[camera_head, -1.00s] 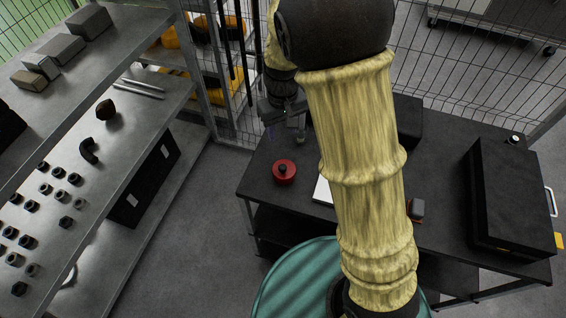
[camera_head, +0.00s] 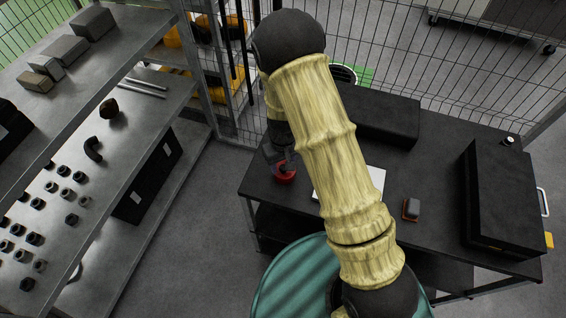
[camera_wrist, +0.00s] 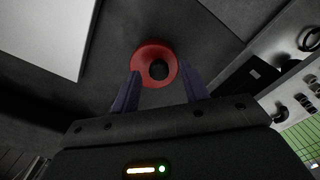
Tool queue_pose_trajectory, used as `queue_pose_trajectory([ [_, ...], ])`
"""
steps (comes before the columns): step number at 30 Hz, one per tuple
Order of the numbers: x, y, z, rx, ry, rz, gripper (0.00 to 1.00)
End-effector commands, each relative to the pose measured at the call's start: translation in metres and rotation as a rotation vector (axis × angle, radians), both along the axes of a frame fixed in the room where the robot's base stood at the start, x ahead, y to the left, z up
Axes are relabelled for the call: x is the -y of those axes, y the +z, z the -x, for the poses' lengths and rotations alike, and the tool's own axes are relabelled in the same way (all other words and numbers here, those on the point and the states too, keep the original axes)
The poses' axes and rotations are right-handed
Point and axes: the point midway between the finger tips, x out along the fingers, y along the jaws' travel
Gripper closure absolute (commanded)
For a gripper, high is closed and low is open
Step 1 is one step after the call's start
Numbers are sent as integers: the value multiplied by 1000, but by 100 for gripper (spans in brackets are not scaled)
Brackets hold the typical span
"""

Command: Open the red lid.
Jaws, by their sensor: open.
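The red lid (camera_head: 285,175) is round with a dark knob on top and sits near the left end of the dark table (camera_head: 440,215). My gripper (camera_head: 280,155) is just above the lid in the head view and hides part of it. In the wrist view the red lid (camera_wrist: 154,64) with its black knob lies just beyond the fingertips. My gripper (camera_wrist: 157,88) is open there, with one finger on each side of the lid's near part. I cannot tell whether the fingers touch the lid.
A white sheet (camera_head: 350,184) lies right of the lid. A small grey and orange object (camera_head: 411,208) and a large black case (camera_head: 503,200) stand farther right. A long black box (camera_head: 375,118) is at the back. A metal shelf (camera_head: 150,110) with nuts stands left, across a floor gap.

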Motion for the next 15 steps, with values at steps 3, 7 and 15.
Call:
queue_pose_trajectory([
  [3,1,-8,0,-1,-1,0,55],
  [7,1,-11,0,1,-1,0,55],
  [15,-1,-11,0,1,2,0,71],
])
